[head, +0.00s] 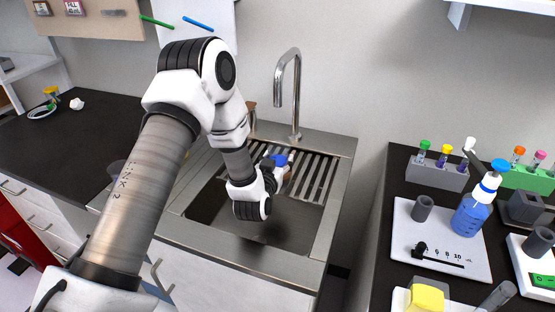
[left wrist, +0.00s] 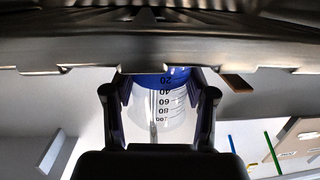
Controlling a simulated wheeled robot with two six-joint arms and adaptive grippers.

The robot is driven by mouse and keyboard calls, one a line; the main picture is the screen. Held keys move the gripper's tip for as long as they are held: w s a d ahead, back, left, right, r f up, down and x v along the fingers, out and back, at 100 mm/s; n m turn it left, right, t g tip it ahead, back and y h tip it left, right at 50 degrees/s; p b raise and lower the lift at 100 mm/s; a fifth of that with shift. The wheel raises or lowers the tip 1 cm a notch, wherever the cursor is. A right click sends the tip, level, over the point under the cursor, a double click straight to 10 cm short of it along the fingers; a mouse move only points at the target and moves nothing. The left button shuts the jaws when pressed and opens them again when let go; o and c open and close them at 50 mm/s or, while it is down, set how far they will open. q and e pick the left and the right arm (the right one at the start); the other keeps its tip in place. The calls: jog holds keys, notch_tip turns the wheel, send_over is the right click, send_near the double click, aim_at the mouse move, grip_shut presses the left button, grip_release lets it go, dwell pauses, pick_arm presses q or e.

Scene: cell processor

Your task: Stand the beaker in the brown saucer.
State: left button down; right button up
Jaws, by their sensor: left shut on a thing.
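My left gripper (head: 276,170) is over the sink, in front of the ribbed drain rack, and partly hidden by its own wrist. In the left wrist view its two fingers (left wrist: 159,98) are shut on the clear beaker (left wrist: 165,120), one on each side. The beaker has black graduation marks and a blue band at the end nearest the rack. In the head view only a small blue part of the beaker (head: 280,160) shows. I cannot make out a brown saucer for certain; a small brown thing (head: 251,106) is partly hidden behind my left arm. My right gripper is out of view.
The metal sink (head: 280,232) has a tall faucet (head: 294,90) at its back and a ribbed drain rack (head: 318,178). The right counter holds a blue bottle (head: 474,208), tube racks (head: 436,175) and a white device (head: 440,238). The left dark counter (head: 75,150) is mostly clear.

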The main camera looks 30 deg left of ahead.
pick_arm(q)
jog(key=shift+f, duration=0.2)
jog(key=shift+f+b, duration=0.55)
jog(key=shift+b, duration=0.05)
jog(key=shift+c, duration=1.4)
grip_release()
jog(key=v, duration=0.7)
jog(key=shift+s, duration=0.2)
